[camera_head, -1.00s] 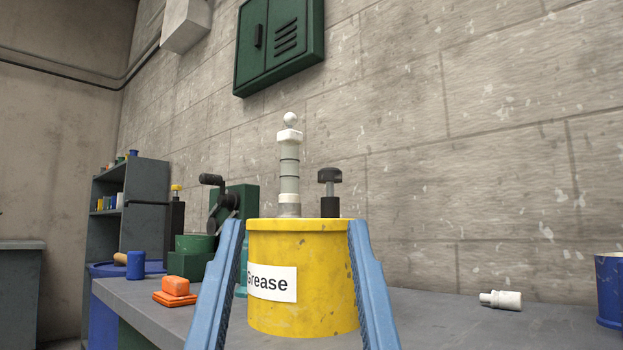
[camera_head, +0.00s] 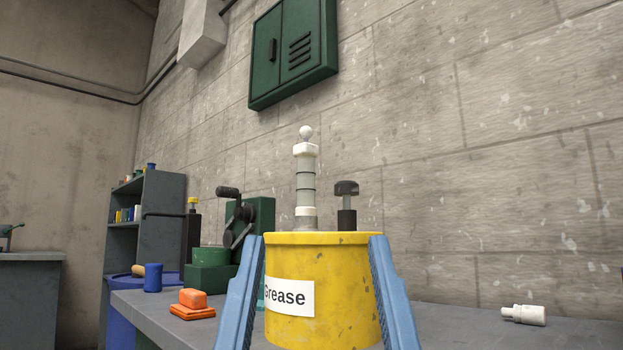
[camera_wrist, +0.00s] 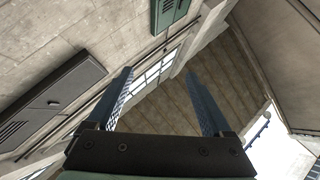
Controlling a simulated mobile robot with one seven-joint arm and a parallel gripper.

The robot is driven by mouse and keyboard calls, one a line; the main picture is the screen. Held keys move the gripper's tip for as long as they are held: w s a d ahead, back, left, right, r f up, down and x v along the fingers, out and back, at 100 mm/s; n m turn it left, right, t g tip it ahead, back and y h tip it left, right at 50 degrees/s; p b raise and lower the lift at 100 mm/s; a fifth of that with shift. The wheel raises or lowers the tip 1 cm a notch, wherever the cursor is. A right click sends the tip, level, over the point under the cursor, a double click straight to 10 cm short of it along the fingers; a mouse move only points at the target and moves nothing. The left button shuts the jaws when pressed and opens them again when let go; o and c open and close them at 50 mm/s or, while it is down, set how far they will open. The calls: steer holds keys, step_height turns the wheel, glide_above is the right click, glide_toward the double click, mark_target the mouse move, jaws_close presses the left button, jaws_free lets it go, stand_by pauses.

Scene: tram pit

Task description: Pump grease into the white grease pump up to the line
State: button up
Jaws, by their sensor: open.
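The yellow grease tub (camera_head: 340,265) stands on the grey bench, with a white label reading "Grease". The white grease pump (camera_head: 305,180), a pale upright cylinder with dark rings and a white ball on top, rises above the tub's lid. A dark knob on a post (camera_head: 346,190) stands to its right. My gripper (camera_head: 318,245) shows as two blue fingers, open, at either side of the tub in the head view; I cannot tell how far in front of it they are. The wrist view shows the open fingers (camera_wrist: 160,85) with nothing between them.
Left on the bench (camera_head: 245,340) are an orange block (camera_head: 193,302) and a green machine with a crank (camera_head: 240,230). A white fitting (camera_head: 524,315) lies at right. A grey shelf (camera_head: 160,210) stands behind at left, and a green cabinet (camera_head: 293,50) hangs above.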

jaws_close()
stand_by(1.5)
